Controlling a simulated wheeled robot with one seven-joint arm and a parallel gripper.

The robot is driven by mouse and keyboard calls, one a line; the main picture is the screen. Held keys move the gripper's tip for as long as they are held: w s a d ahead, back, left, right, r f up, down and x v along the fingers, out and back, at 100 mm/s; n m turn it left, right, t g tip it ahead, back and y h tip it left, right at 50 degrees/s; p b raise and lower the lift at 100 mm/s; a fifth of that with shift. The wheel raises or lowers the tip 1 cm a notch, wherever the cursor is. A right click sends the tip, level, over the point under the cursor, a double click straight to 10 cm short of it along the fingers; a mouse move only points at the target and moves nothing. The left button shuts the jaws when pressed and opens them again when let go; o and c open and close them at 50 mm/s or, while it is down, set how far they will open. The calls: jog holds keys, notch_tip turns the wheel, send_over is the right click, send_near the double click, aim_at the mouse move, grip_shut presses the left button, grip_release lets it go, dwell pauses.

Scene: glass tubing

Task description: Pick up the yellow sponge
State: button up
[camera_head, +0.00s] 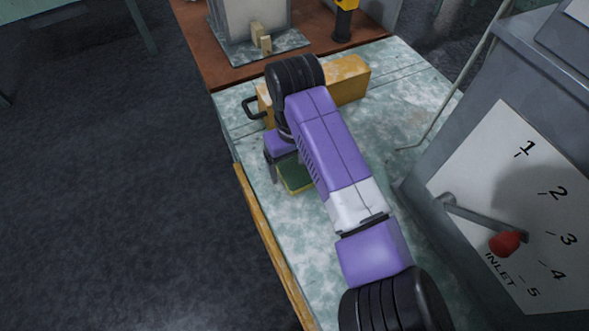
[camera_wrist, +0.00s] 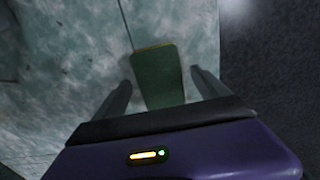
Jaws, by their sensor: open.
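The sponge (camera_head: 294,176) lies on the mottled pale green bench top, partly hidden behind my arm in the head view. Its upper face is dark green and a yellow layer shows along its lower side. In the wrist view the sponge (camera_wrist: 158,82) shows its green face with a thin yellow far edge. My gripper (camera_wrist: 161,78) is open, with one finger on each side of the sponge and a visible gap to each. Its height above the bench is hard to tell. In the head view one dark finger shows left of the sponge.
A yellow-orange box (camera_head: 349,80) with a dark handle stands beyond my arm. A grey cabinet (camera_head: 478,110) with a numbered dial and red-knobbed lever rises at the right. The bench has a wooden edge strip (camera_head: 268,232) at the left, with open floor beyond.

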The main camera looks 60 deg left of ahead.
aim_at(294, 169)
jog(key=shift+c, duration=0.3)
jog(key=c, duration=1.4)
jog(key=shift+o, duration=0.2)
notch_tip(294, 169, up, 20)
jog(key=p, duration=0.2)
jog(key=o, duration=0.6)
jog(key=shift+c, duration=0.2)
jog(key=c, duration=0.5)
jog(key=shift+o, duration=0.2)
